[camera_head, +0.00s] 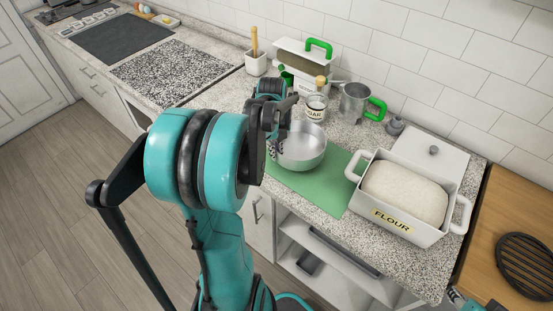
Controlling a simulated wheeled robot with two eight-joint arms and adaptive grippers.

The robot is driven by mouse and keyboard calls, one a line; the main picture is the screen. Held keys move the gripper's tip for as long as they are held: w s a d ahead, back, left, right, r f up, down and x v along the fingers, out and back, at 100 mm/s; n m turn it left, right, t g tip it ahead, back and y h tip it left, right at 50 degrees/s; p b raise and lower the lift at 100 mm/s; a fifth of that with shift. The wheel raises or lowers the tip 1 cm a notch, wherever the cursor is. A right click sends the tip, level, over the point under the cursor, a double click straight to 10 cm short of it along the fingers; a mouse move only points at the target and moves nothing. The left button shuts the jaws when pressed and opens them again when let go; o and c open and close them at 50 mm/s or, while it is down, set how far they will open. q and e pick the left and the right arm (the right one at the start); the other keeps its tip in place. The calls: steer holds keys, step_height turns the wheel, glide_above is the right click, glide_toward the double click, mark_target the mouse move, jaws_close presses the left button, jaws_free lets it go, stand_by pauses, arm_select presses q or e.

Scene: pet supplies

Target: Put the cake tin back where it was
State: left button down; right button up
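The cake tin (303,148) looks like a round, silver metal pan. It appears upright over the back part of the green mat (327,187); whether its base touches the mat is hard to tell. My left gripper (274,147) points down at the tin's left rim, and its fingers overlap that rim in the picture. The fingers are small and partly hidden by my own arm, so their grip on the rim is unclear. Only a small part of my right arm shows at the bottom right edge; its fingers cannot be made out.
A white flour box (405,229) holding a pale loaf-shaped mass stands right of the mat, its lid (428,145) behind. A sugar jar (316,106), a metal cup with a green handle (353,103) and a white container (304,67) stand behind the tin. The mat's front is clear.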

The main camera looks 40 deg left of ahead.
arm_select(q)
step_height(320, 180, down, 2)
steer(key=shift+f+b, duration=0.2)
steer(key=shift+b, duration=0.1)
steer(key=shift+f, duration=0.15)
steer(key=c, duration=1.7)
jaws_free()
